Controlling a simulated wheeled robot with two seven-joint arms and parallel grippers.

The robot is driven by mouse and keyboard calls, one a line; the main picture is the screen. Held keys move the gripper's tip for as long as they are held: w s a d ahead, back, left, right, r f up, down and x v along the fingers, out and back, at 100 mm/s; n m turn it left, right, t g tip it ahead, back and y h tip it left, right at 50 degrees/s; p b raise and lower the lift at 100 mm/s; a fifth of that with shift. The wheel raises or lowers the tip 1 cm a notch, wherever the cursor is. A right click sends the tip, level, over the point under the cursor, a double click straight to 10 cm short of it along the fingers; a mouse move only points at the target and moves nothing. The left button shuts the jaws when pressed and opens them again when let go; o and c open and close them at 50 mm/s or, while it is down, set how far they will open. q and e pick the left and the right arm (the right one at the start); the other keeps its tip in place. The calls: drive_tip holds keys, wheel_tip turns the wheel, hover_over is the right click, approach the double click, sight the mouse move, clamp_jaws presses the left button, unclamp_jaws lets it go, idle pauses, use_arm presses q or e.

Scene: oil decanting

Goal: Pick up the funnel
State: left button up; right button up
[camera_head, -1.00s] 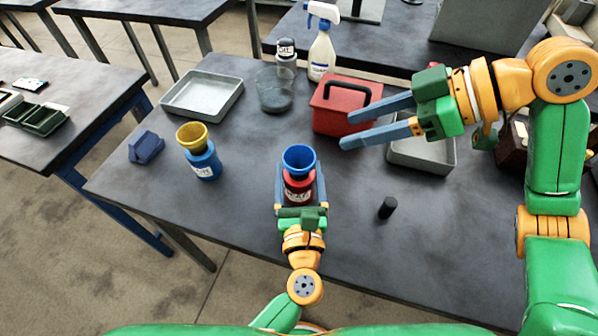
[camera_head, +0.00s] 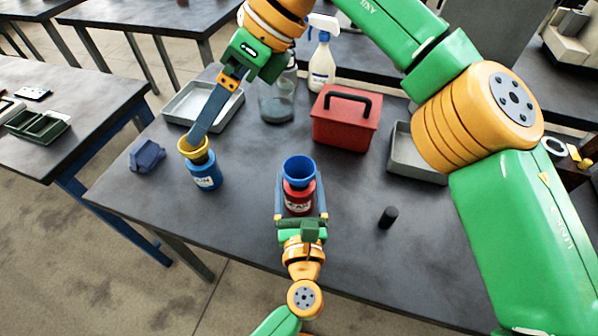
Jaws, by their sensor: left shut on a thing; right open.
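A yellow funnel (camera_head: 194,157) sits in the mouth of a blue labelled bottle (camera_head: 204,172), left of the table's middle. My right gripper (camera_head: 194,140) reaches down from above with its fingertips at the funnel's rim. It is open; its fingers overlap in this view, so I cannot tell whether they straddle the rim. A blue funnel (camera_head: 299,169) sits on a red labelled bottle (camera_head: 299,200) nearer the middle. My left gripper (camera_head: 301,215) is shut on the red bottle, one finger on each side of it. The bottle is upright.
A grey tray (camera_head: 232,118), a glass beaker (camera_head: 276,108), a spray bottle (camera_head: 322,65) and a red box (camera_head: 345,125) stand behind. A second grey tray (camera_head: 400,160) is partly behind my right arm. A blue object (camera_head: 147,156) and a black cap (camera_head: 388,217) lie on the table (camera_head: 250,225).

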sight(300, 167)
drive_tip(key=w+d+f+m+t+h, duration=0.1)
drive_tip(key=w+d+f+h, duration=0.15)
drive_tip(key=d+h, duration=0.75)
drive_tip(key=f, duration=0.4)
drive_tip(key=d+f+y, duration=0.1)
drive_tip(key=f, duration=0.3)
drive_tip(key=s+f+y, duration=0.1)
drive_tip(key=f, duration=0.3)
drive_tip(key=shift+d, duration=0.2)
drive_tip(key=c, duration=1.3)
wheel_tip(300, 167, up, 10)
drive_tip(key=shift+r, duration=0.1)
use_arm(q)
drive_tip(key=o, duration=1.6)
drive_tip(key=s, duration=1.2)
drive_tip(key=shift+d, duration=0.35)
